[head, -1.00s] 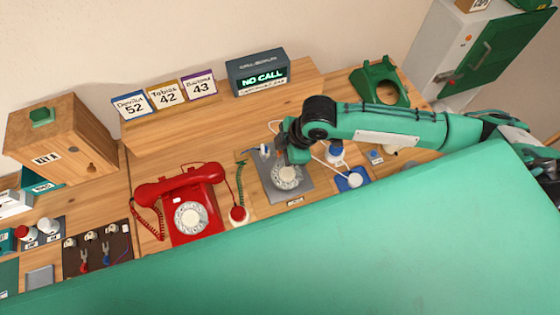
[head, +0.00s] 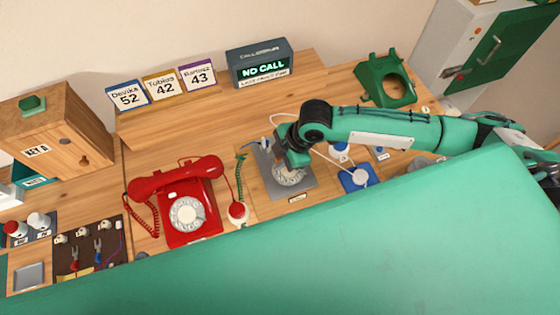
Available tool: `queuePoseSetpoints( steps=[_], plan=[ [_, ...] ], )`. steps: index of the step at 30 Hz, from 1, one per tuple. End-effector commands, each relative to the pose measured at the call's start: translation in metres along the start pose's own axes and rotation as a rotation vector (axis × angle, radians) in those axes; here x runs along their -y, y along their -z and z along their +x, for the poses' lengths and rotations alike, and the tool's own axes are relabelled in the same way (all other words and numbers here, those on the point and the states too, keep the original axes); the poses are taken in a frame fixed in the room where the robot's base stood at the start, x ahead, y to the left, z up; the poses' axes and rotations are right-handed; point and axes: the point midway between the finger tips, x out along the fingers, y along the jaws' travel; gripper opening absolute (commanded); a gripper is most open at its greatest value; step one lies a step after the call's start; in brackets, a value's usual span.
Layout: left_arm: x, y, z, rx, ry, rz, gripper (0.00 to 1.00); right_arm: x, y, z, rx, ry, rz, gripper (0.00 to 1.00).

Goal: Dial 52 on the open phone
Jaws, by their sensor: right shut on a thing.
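The open phone is a grey plate (head: 302,192) with an exposed pale round dial (head: 289,177), right of centre on the wooden desk in the head view. My right gripper (head: 297,161) reaches in from the right and sits at the upper edge of this dial, covering part of it. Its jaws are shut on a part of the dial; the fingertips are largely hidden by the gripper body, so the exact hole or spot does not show. A card (head: 128,95) reads "Devika 52". My left gripper is not in view.
A red dial phone (head: 188,215) stands to the left, and a green phone (head: 388,82) stands behind on the right. A display (head: 262,66) reads "NO CALL". A blue plate (head: 357,178) with a white knob lies close right of the open phone.

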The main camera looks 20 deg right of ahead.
Motion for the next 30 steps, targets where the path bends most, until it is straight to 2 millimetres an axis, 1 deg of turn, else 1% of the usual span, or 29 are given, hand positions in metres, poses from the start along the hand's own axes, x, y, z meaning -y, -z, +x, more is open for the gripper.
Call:
queuePoseSetpoints(
  steps=[1, 11, 19, 30],
  plan=[
    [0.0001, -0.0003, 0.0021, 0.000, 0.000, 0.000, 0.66, -0.0006, -0.0007, 0.0016, 0.000, -0.001, 0.000, 0.00],
    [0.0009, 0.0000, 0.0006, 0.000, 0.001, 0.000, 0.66, -0.0010, -0.0004, 0.0008, 0.000, 0.000, 0.001, 0.00],
    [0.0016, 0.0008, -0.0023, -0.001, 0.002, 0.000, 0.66, -0.0032, -0.0026, 0.0068, -0.001, 0.000, 0.001, 0.00],
    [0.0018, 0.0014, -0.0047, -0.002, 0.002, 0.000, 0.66, -0.0033, -0.0026, 0.0065, 0.000, 0.000, 0.001, 0.00]
  ],
)
